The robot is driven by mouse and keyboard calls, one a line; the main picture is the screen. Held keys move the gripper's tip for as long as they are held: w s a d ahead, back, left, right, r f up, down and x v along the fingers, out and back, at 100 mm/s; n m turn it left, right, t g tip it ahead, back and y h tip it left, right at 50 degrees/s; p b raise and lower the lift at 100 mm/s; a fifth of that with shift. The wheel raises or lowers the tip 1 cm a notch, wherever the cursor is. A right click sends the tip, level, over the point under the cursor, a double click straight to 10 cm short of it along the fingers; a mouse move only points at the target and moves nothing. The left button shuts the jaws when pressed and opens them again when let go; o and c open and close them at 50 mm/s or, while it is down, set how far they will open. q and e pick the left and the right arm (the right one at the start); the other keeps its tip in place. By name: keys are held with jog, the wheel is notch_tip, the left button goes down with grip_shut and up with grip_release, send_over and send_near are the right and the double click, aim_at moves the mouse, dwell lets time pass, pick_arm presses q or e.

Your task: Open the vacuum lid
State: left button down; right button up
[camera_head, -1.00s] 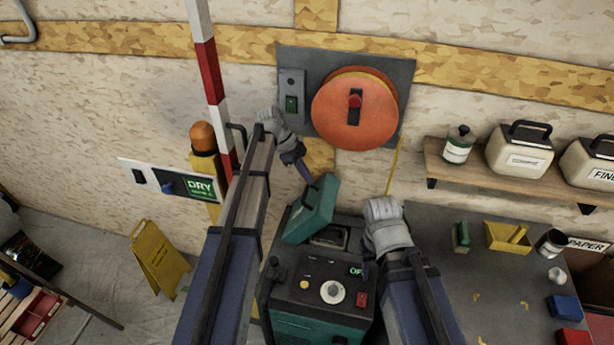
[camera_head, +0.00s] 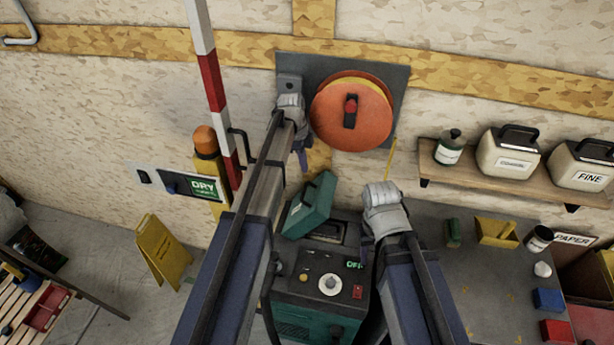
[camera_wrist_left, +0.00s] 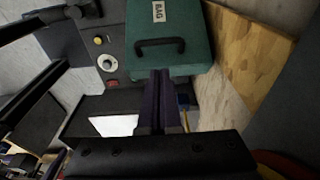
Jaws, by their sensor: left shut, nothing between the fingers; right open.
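The vacuum (camera_head: 318,296) is a dark box with a green front, a dial and an "OFF" display on top. Its green lid (camera_head: 312,208) stands tilted up at the back, with a dark opening in front of it. In the left wrist view the lid (camera_wrist_left: 188,52) shows a black handle (camera_wrist_left: 160,45) and a "BAG" label. My left gripper (camera_head: 303,166) is shut and empty, above the lid; its fingertips (camera_wrist_left: 160,76) overlap the lid's edge in the wrist view, contact unclear. My right gripper (camera_head: 366,240) is beside the vacuum's right side, its fingers mostly hidden.
A wall panel with an orange disc (camera_head: 350,112) is just behind my left gripper. A red-white pole (camera_head: 208,70) and a yellow post with an orange lamp (camera_head: 206,140) stand left. A workbench (camera_head: 480,275) with small items and a shelf (camera_head: 490,178) of containers are right.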

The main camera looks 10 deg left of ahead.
pick_arm(q)
jog(key=b, duration=1)
send_over(309, 201)
jog(key=f, duration=0.9)
jog(key=shift+w+a+f, duration=0.1)
jog(key=shift+w+f, duration=0.15)
jog(key=shift+f, duration=0.15)
pick_arm(e)
notch_tip(309, 201, down, 10)
jog(key=shift+r, duration=0.15)
